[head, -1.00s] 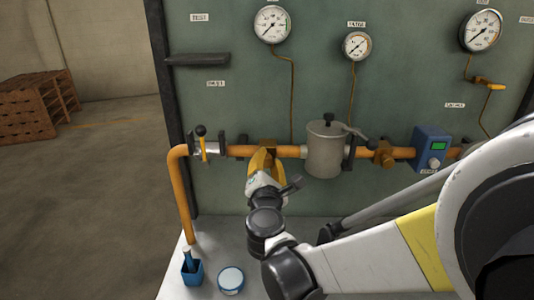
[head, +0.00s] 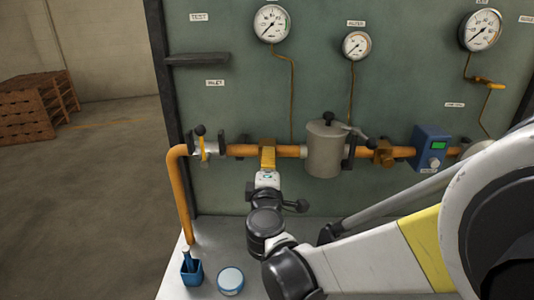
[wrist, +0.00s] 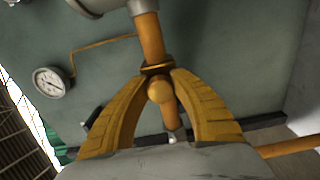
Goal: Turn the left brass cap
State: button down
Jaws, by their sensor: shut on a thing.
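The left brass cap (head: 267,141) sits on the orange pipe (head: 240,151), between the left valve and the grey pot. My gripper (head: 267,158) is at the cap, coming from the front and below. In the wrist view the two yellow fingers (wrist: 160,84) curve in on both sides of the rounded cap (wrist: 159,91) and are shut on it. In the head view the fingers are seen edge-on and hide most of the cap's front. A second brass fitting (head: 384,153) is farther right on the pipe, apart from my gripper.
A black-handled valve (head: 204,146) is left of the cap. The grey pot (head: 325,150) with a lever stands close on the right, then a blue meter box (head: 431,147). A blue holder (head: 191,271) and a round tin (head: 230,280) stand on the bench below.

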jog(key=shift+m, duration=0.7)
jog(key=c, duration=1.1)
grip_release()
jog(key=shift+o, duration=0.2)
jog(key=s, duration=1.2)
jog(key=shift+a, duration=0.2)
